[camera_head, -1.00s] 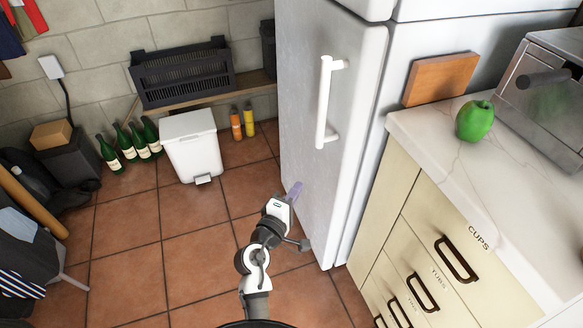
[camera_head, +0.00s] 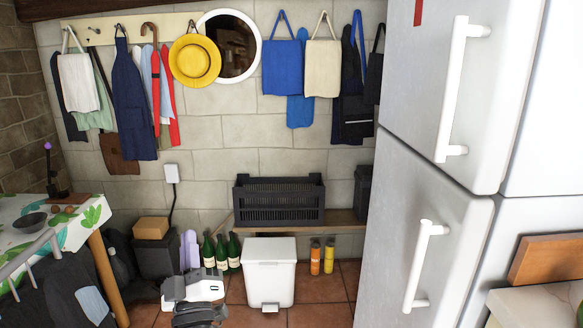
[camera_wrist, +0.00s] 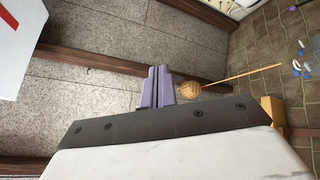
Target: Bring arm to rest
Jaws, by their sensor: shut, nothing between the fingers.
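My gripper (camera_head: 189,250) shows at the lower left of the head view, its purple fingers pointing upward. The white wrist and dark arm links below it rise from the bottom edge of the picture. In the wrist view my gripper (camera_wrist: 158,87) has its two purple fingers side by side, shut and empty. It stands clear in front of the back wall, and no object touches the fingers.
The fridge (camera_head: 425,220) stands at the right, beside a counter (camera_head: 535,305). A white bin (camera_head: 270,270), several green bottles (camera_head: 221,252) and a black crate (camera_head: 279,200) lie ahead. A table (camera_head: 85,212) is at the left. Bags and aprons hang on the wall.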

